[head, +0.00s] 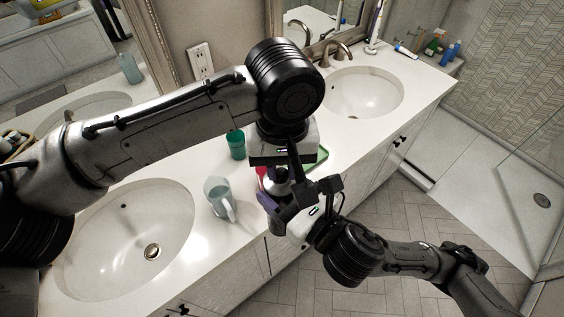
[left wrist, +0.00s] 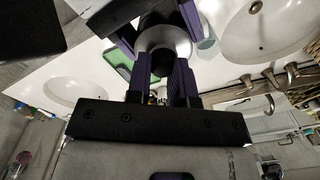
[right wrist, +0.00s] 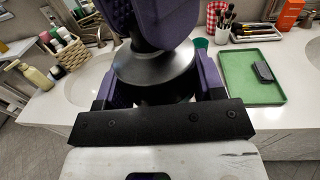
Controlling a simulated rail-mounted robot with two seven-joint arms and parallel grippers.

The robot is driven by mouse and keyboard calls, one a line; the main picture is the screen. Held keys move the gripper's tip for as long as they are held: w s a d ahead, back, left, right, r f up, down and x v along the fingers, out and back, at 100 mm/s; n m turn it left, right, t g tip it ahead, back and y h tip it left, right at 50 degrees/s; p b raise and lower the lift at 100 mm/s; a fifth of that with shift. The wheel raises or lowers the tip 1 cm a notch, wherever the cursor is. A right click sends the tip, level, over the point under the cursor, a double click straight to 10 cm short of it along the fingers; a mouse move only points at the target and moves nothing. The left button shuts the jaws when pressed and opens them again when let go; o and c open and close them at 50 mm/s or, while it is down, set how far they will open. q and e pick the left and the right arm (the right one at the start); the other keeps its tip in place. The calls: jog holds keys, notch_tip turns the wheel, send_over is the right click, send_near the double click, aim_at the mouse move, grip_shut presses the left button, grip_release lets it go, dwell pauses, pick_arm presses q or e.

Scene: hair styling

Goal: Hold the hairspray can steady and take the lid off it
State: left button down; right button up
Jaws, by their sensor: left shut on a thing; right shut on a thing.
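A green tray (right wrist: 243,88) with a dark object lies beside the can. A teal cup (head: 237,145) and a clear pitcher (head: 215,187) stand close by. Sinks (head: 130,240) lie on both sides. A basket (right wrist: 74,62) and an orange box (right wrist: 290,13) are farther off.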

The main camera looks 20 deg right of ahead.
pick_arm(q)
jog(key=shift+d+r, duration=0.1)
jog(key=shift+r, duration=0.1)
dwell(0.5)
jog(key=shift+r, duration=0.95)
